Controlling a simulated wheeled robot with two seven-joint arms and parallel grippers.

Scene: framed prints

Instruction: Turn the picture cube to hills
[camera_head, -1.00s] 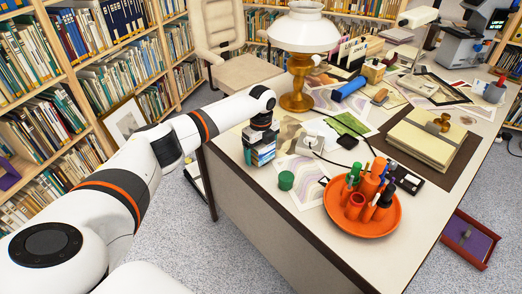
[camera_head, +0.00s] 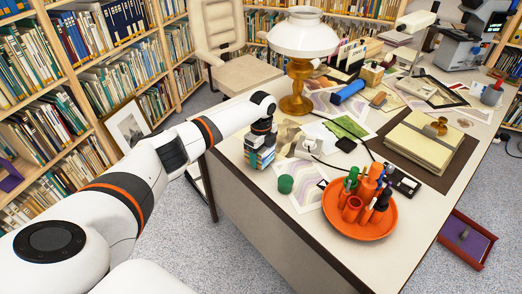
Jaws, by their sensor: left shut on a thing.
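The picture cube (camera_head: 260,157) is a small block with printed pictures, at the left edge of the desk. Two of its side faces show, with pale and blue patches. The pictures are too small to name. My left gripper (camera_head: 262,139) points down from above and is shut on the cube's upper part, hiding its top. I cannot tell whether the cube touches the desk. My right gripper is not in view.
An orange tray (camera_head: 337,216) holds pots and pens. A lamp (camera_head: 297,88) stands behind the cube. Prints and a stack of paper (camera_head: 424,143) cover much of the desk (camera_head: 320,255).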

